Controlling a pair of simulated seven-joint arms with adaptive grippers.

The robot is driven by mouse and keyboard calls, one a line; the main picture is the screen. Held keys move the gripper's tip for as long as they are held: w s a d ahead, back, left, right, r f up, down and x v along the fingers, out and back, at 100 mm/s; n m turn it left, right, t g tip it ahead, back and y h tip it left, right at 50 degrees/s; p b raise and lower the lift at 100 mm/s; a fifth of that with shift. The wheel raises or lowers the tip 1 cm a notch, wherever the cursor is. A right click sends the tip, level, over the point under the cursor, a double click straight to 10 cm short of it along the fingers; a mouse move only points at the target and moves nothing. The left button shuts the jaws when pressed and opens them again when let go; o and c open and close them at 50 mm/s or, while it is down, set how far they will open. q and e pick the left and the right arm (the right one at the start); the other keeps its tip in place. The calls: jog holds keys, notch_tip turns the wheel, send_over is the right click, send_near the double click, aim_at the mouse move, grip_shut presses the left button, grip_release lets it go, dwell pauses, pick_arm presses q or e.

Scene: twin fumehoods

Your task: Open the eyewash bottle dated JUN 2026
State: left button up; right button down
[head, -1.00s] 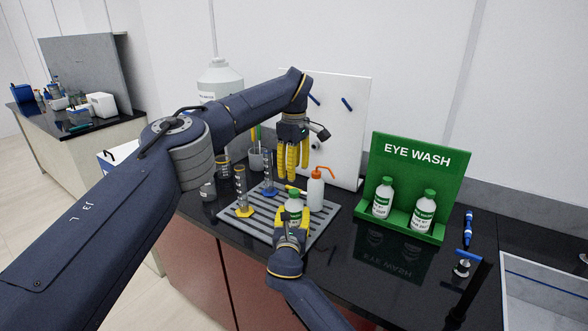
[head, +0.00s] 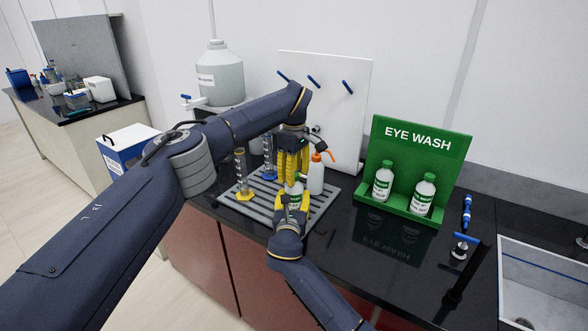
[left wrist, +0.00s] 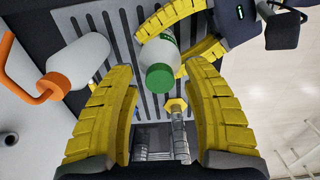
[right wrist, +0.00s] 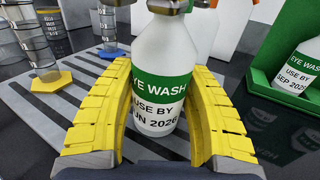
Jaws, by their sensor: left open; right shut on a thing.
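The white eyewash bottle (right wrist: 160,75) with a green label reading USE BY JUN 2026 stands upright between the yellow fingers of my right gripper (right wrist: 160,105), which is shut on its body. Its green cap (left wrist: 160,77) is on, seen from above in the left wrist view. My left gripper (head: 292,178) points down over the bottle. Its fingers are open and spread around the cap (left wrist: 158,90), with gaps to both sides. In the head view the left fingers hide the cap. In the right wrist view the cap is beyond the top edge.
A grey slotted mat (head: 325,197) lies below. An orange-tipped wash bottle (head: 316,175) stands close beside the grippers, and measuring cylinders (head: 241,175) stand at left. The green EYE WASH stand (head: 412,160) holds two more bottles; one reads SEP (right wrist: 298,75).

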pick_arm(q)
jog(key=shift+o, duration=0.2)
jog(key=shift+f, duration=0.1)
grip_shut()
dwell(0.4)
